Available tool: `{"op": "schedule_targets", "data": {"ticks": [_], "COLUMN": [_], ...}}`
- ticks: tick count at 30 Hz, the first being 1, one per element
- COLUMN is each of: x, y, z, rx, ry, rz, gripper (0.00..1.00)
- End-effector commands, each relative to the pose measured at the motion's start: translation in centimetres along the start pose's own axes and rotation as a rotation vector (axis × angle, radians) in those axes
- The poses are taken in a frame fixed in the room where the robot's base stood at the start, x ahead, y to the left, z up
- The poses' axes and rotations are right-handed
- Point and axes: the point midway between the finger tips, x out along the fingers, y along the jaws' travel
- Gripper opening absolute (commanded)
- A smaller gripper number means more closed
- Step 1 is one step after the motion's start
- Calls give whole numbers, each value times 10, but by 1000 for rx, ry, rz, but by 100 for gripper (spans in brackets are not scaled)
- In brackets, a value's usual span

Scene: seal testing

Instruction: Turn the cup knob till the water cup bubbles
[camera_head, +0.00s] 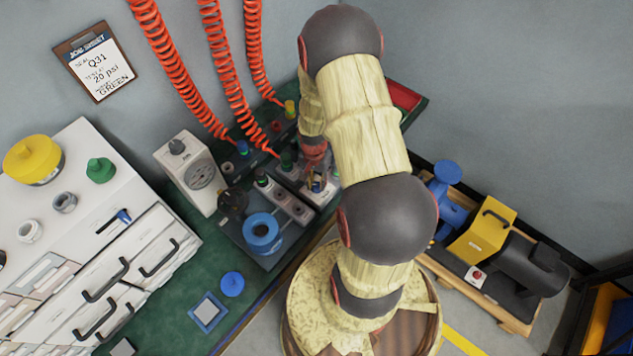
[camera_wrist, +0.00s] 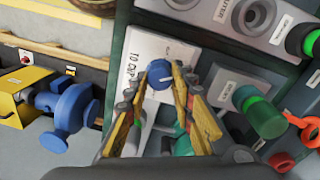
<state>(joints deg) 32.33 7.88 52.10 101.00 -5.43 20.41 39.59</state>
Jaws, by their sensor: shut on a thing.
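The white block marked "TO CUP" (camera_wrist: 138,48) carries a round blue knob (camera_wrist: 159,75) with a white pointer line. My gripper (camera_wrist: 163,72) has its two yellow fingers closed on either side of this knob. In the head view my gripper (camera_head: 316,180) is low over the bench's right part, and my arm hides much of what is around it. A dark round vessel (camera_head: 233,203) stands to the left on the bench; I cannot tell if it is the water cup. No bubbles can be made out.
A green-banded knob (camera_wrist: 260,110) is close right of the fingers. A job sheet (camera_head: 95,62) reads Q31, 20 psi, GREEN.

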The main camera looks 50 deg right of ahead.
Motion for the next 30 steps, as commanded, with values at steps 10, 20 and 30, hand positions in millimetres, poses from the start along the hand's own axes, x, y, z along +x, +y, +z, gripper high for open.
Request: {"op": "schedule_targets", "data": {"ticks": [10, 20, 30], "x": [0, 0, -4], "y": [0, 0, 0], "z": [0, 0, 0], "rx": [0, -1, -1], "ry": [-1, 0, 1], "rz": [0, 0, -1], "gripper": [26, 43, 43]}}
